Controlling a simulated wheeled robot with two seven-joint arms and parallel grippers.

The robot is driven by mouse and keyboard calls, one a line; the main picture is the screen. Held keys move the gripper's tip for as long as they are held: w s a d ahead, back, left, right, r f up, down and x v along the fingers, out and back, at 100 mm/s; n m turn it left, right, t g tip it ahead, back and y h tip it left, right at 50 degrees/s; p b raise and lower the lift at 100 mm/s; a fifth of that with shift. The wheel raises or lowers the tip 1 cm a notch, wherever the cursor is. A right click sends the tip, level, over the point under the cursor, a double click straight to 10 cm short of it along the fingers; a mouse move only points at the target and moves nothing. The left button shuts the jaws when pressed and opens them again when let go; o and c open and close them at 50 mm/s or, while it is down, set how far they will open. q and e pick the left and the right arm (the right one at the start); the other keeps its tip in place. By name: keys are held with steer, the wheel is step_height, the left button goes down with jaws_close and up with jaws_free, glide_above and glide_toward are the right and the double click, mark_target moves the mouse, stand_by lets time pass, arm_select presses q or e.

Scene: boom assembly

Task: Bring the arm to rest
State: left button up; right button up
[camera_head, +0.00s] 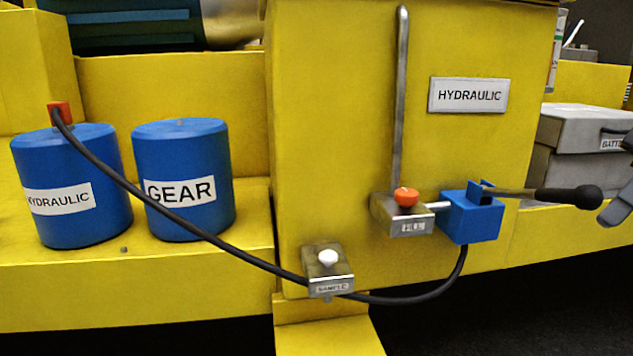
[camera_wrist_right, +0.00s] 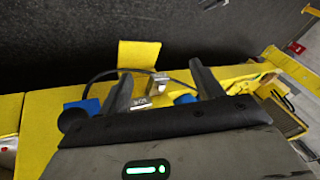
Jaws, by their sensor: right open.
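My right gripper shows in part at the right edge of the head view (camera_head: 617,206), just right of the black knob (camera_head: 588,197) on the pump handle. In the right wrist view its two dark fingers stand apart with nothing between them (camera_wrist_right: 160,73); the knob (camera_wrist_right: 70,120) lies outside the left finger. The handle runs level from the blue pump (camera_head: 471,218). I cannot tell whether gripper and knob touch. My left gripper is not in view.
A black hose (camera_head: 225,243) runs from the blue hydraulic can (camera_head: 72,220) to the pump, passing the sample block (camera_head: 327,265). A blue gear can (camera_head: 185,215) stands beside it. The yellow hydraulic tank (camera_head: 335,130) fills the middle. A grey battery box (camera_head: 575,135) is at right.

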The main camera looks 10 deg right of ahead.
steer(key=s+d+f+m+t+y, duration=0.2)
steer(key=s+d+f+y, duration=0.15)
steer(key=f, duration=0.35)
steer(key=s+d+f+m+t+y, duration=0.2)
steer(key=s+d+f+m+y, duration=0.15)
steer(key=f, duration=0.25)
steer(key=s+a+f+m+t+y, duration=0.2)
steer(key=s+f+m+t, duration=0.3)
steer(key=f, duration=0.7)
steer(key=a+f+n+g+h, duration=0.1)
steer(key=a+f+g+h, duration=0.35)
steer(key=f, duration=0.85)
steer(key=a+f+n+g+h, duration=0.1)
steer(key=a+f+n+h, duration=0.1)
steer(key=f+h, duration=0.85)
steer(key=w+a+n+t+y, duration=0.2)
steer(key=a+t, duration=0.3)
steer(key=a, duration=1.7)
steer(key=shift+a+n, duration=0.15)
steer(key=shift+n, duration=0.4)
